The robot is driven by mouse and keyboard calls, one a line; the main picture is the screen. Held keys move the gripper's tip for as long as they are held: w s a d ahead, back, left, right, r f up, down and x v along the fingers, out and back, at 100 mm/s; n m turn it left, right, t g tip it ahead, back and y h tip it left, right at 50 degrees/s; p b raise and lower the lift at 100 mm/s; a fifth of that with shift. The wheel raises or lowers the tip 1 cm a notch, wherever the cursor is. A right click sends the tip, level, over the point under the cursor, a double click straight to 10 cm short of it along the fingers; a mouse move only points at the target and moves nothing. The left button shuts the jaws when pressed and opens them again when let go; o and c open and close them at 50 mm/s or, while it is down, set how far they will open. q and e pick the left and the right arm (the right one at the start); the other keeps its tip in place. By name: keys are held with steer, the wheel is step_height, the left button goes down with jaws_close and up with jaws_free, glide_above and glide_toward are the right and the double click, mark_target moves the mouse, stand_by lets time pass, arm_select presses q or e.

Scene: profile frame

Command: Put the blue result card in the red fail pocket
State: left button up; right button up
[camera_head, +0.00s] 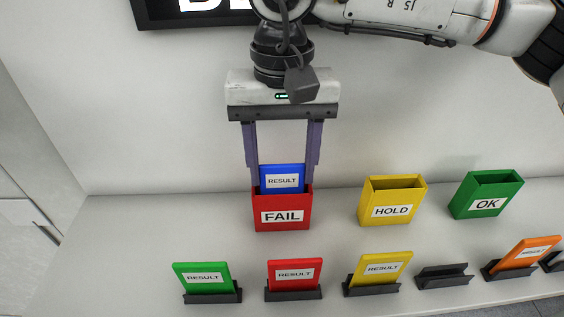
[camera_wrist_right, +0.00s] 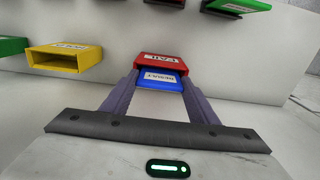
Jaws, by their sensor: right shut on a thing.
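The blue result card (camera_head: 282,180) stands upright at the red fail pocket (camera_head: 282,212), its lower part hidden behind the pocket's front wall. My right gripper (camera_head: 283,182) comes down from above, with a finger on each side of the card, and is shut on it. In the right wrist view the blue card (camera_wrist_right: 160,80) lies between the fingers (camera_wrist_right: 160,84), with the red pocket (camera_wrist_right: 160,61) just beyond it. How deep the card sits is hidden. My left gripper is not in view.
A yellow HOLD pocket (camera_head: 391,200) and a green OK pocket (camera_head: 486,194) stand to the right. In front, green (camera_head: 202,276), red (camera_head: 294,273), yellow (camera_head: 381,268) and orange (camera_head: 528,252) cards stand in dark holders. One holder (camera_head: 444,276) is empty.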

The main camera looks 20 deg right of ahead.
steer(key=shift+f, duration=0.25)
steer(key=o, duration=1)
steer(key=shift+r, duration=0.1)
steer(key=shift+o, duration=0.2)
steer(key=shift+r, duration=0.1)
step_height(320, 180, up, 12)
